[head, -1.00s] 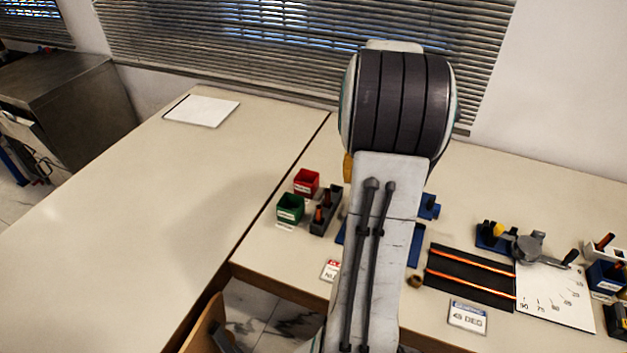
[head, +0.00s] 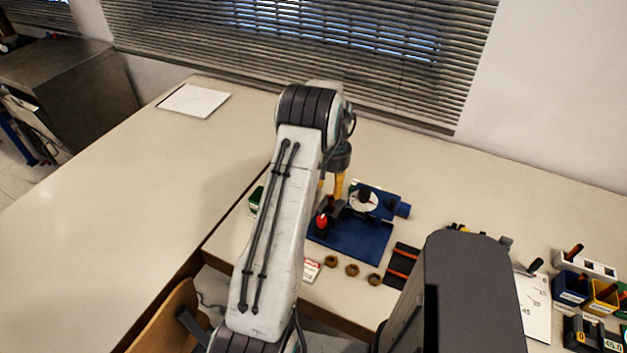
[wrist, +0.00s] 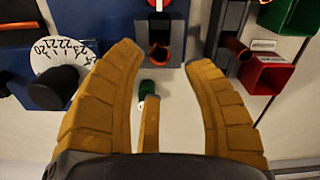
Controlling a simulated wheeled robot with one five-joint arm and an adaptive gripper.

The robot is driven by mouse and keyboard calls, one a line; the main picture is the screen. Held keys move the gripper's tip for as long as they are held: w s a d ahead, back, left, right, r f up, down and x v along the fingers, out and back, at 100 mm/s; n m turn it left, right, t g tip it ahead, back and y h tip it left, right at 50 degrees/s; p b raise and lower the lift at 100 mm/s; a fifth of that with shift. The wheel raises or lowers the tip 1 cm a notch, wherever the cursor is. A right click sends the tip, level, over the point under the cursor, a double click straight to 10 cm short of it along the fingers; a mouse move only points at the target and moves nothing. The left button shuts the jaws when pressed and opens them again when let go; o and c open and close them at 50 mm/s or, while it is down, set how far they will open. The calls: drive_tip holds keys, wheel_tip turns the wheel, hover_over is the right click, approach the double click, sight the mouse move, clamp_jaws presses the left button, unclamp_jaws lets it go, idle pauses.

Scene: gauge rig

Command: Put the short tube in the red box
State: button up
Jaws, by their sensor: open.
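My gripper (wrist: 165,75) is open, with its two curved yellow-brown fingers wide apart; it also shows in the head view (head: 332,195), pointing down at the table. A small green-topped piece (wrist: 147,88) shows between the fingers, with a narrow yellow-brown bar (wrist: 150,125) below it; I cannot tell whether the bar is part of my gripper. The red box (wrist: 270,76) is right of the fingers in the wrist view; my arm hides it in the head view. A dark rack (wrist: 228,30) beside it holds an orange-brown tube (wrist: 236,46). I cannot tell which piece is the short tube.
A grey block (wrist: 160,38) with a round opening is ahead of the fingers. A blue fixture with a white dial (wrist: 60,62) is at left. Several brown rings (head: 352,270) lie near the table's front edge.

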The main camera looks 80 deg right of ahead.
sight(331, 198)
drive_tip(key=shift+f+p, duration=0.9)
drive_tip(key=shift+f, duration=2.8)
clamp_jaws()
drive_tip(key=shift+a+b, duration=0.3)
drive_tip(key=shift+b, duration=0.05)
drive_tip(key=shift+c, duration=0.5)
unclamp_jaws()
drive_tip(key=shift+d+r, duration=0.1)
drive_tip(key=shift+r, duration=0.05)
wheel_tip(331, 198, up, 12)
drive_tip(key=shift+f, duration=0.15)
